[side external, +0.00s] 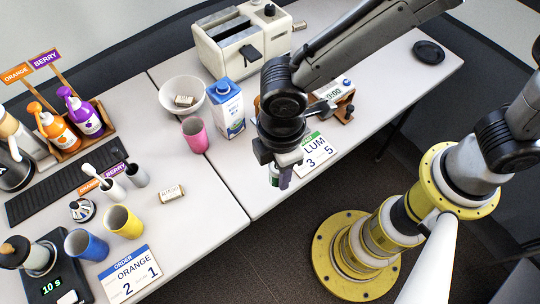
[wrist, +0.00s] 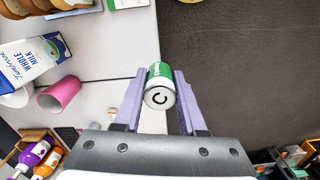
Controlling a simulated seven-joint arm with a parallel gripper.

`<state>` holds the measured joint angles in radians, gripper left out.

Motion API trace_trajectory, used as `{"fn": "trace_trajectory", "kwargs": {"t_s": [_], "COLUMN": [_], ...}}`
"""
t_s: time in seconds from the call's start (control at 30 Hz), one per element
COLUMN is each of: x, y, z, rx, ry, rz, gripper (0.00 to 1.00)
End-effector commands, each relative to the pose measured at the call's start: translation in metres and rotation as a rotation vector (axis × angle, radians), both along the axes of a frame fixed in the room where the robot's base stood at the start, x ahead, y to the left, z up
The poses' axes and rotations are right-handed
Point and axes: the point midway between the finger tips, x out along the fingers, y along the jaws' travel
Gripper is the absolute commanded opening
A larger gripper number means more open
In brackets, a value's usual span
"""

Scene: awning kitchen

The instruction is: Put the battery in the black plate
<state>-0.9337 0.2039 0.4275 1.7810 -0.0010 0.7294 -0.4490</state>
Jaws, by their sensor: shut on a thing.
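My gripper (side external: 281,178) is shut on the battery (side external: 272,172), a green and white cylinder, and holds it near the table's front edge in the picture. In the wrist view the battery (wrist: 160,88) sits between the two purple fingers of my gripper (wrist: 160,84), its white end with a black C facing the camera. The black plate (side external: 429,52) is small and round and lies at the far right end of the table in the side view, well apart from my gripper. It is not visible in the wrist view.
A toaster (side external: 241,40), a milk carton (side external: 227,108), a pink cup (side external: 195,134) and a white bowl (side external: 183,91) stand left of my gripper. The table around the plate is clear.

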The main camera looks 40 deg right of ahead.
Motion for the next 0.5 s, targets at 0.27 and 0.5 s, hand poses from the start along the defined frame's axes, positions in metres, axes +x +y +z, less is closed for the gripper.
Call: {"fn": "trace_trajectory", "kwargs": {"t_s": [0.27, 0.5], "x": [-0.0026, -0.0022], "y": [-0.0036, -0.0034], "z": [0.0022, 0.003], "rx": [0.001, -0.003], "ry": [0.0, 0.001], "rz": [-0.012, -0.151], "gripper": [0.0, 0.0]}}
